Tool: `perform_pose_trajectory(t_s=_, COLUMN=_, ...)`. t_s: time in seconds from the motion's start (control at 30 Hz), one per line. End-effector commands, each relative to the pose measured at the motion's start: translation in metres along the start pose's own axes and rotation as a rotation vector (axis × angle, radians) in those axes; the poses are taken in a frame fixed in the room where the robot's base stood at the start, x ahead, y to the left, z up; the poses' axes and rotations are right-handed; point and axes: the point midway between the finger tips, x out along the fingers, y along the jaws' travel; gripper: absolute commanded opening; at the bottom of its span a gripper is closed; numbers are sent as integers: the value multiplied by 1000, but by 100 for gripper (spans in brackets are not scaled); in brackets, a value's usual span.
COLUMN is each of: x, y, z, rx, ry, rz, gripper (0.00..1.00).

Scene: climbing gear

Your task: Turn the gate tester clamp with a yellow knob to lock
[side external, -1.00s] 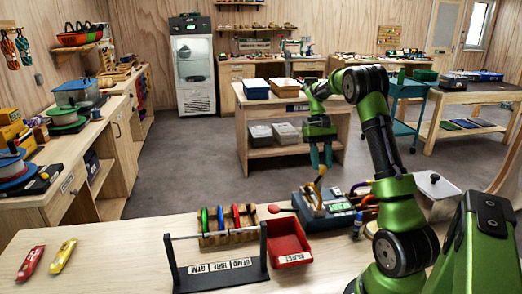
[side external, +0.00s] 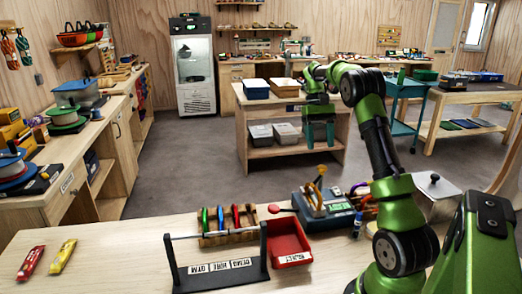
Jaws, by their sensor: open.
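The gate tester (side external: 340,221) is a grey-blue box on the front bench, right of the red bin. Its clamp (side external: 317,197) stands on the box's left part, with the yellow knob (side external: 321,170) at the upper end, leaning slightly right. The lock position cannot be made out at this size. My gripper (side external: 320,146) is above the knob, fingers pointing down and spread apart, with nothing between them. It appears clear of the knob.
A red reject bin (side external: 291,256) and a rack with several coloured carabiners (side external: 229,238) stand left of the tester. A black stand with a bar and labels (side external: 222,273) is in front. Small items crowd the tester's right side. The bench's left-middle is clear.

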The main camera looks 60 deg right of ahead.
Motion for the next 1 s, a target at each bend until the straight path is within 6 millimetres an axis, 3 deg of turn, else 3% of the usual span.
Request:
perform_pose_trajectory(t_s=0.2, x=-35, y=0, z=-1, rx=2, ry=4, rz=0, gripper=59)
perform_pose_trajectory(t_s=0.4, x=-50, y=1, z=0, rx=0, ry=-1, rz=2, gripper=59)
perform_pose_trajectory(t_s=1.0, x=-56, y=4, z=-2, rx=30, ry=10, rz=18, gripper=59)
